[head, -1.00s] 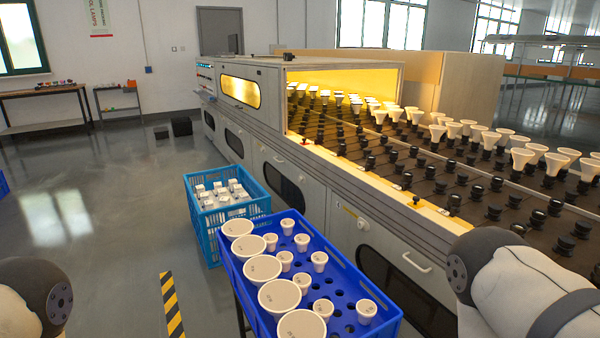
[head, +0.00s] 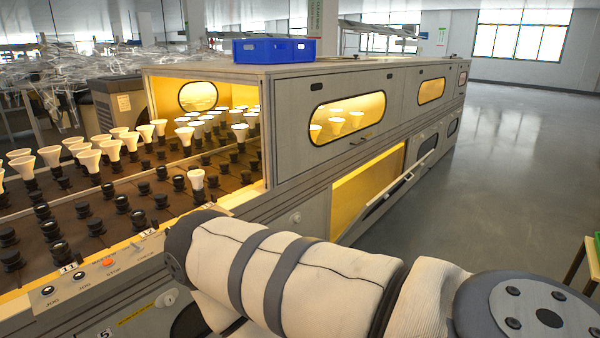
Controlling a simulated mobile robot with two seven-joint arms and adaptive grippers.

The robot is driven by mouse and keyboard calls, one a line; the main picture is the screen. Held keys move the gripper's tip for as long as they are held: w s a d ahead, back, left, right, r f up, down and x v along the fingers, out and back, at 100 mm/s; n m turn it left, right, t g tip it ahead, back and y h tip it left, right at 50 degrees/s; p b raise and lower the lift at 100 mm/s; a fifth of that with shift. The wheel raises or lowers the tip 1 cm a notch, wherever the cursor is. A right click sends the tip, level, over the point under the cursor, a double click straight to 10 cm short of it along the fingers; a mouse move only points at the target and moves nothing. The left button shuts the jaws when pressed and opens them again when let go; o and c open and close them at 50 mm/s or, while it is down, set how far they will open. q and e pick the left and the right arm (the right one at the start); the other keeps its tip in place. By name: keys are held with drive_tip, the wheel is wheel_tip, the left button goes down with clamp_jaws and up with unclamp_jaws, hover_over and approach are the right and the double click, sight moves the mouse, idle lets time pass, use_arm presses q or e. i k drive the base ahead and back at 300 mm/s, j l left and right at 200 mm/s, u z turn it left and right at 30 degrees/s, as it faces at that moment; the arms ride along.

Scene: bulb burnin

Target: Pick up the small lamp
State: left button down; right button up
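White cone-shaped lamps (head: 88,160) stand in black sockets on the dark bed of the long machine at left. A single lamp (head: 196,179) stands in a nearer row, close to the tunnel opening. From this view I cannot tell which of these is the small lamp. The blue crate of large and small loose lamps is out of view. One of my arms crosses the lower right, in front of the machine. No gripper fingers show, so neither gripper is in view.
The machine's housing (head: 330,115) has lit windows with lamps inside and an open lower hatch (head: 392,195). A blue crate (head: 272,50) sits on its top. A control strip with buttons (head: 108,264) runs along the near edge.

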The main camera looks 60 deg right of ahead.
sight(196, 176)
drive_tip(key=z, duration=1.2)
drive_tip(key=u, duration=2.5)
drive_tip(key=z, duration=2.5)
drive_tip(key=u, duration=0.1)
drive_tip(key=i, duration=0.05)
